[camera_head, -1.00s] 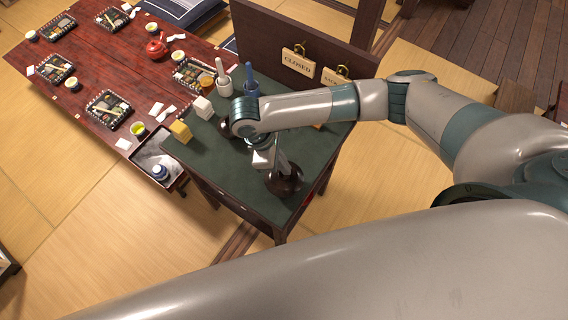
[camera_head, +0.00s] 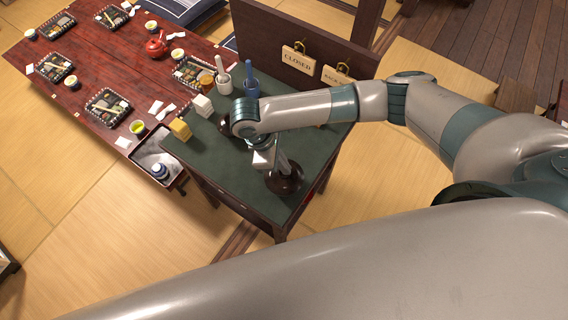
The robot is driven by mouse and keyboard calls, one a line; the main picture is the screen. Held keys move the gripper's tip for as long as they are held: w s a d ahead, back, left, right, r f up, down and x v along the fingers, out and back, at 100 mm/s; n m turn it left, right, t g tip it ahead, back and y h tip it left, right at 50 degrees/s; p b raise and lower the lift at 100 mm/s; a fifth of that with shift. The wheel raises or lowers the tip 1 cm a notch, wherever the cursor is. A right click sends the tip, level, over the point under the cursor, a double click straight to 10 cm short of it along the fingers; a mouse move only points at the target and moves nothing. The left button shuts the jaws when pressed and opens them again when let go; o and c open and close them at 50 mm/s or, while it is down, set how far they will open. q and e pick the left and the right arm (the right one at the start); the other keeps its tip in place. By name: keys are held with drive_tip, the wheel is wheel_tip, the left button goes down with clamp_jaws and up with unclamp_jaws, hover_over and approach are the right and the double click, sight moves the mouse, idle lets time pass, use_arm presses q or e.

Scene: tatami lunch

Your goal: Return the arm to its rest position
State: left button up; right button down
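My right arm (camera_head: 330,102) comes in from the right and reaches over the green-topped side table. My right gripper (camera_head: 268,160) points down over the table, beside a dark brown round object (camera_head: 285,181). The wrist hides much of the gripper, so I cannot tell whether the fingers are open or touch that object. A large pale arm link of mine (camera_head: 360,265) fills the bottom of the view. My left gripper does not show.
The green table (camera_head: 215,160) carries a yellow block (camera_head: 181,130), a white block (camera_head: 204,106), a grey-white tool (camera_head: 223,78) and a blue one (camera_head: 251,78). Two signs hang on its back panel (camera_head: 290,30). A red table (camera_head: 75,112) with lunch trays and a red teapot (camera_head: 156,45) stands left.

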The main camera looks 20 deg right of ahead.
drive_tip(key=shift+f, duration=0.35)
drive_tip(key=shift+r, duration=0.2)
idle(0.5)
drive_tip(key=shift+r+p, duration=0.45)
drive_tip(key=shift+r, duration=2.35)
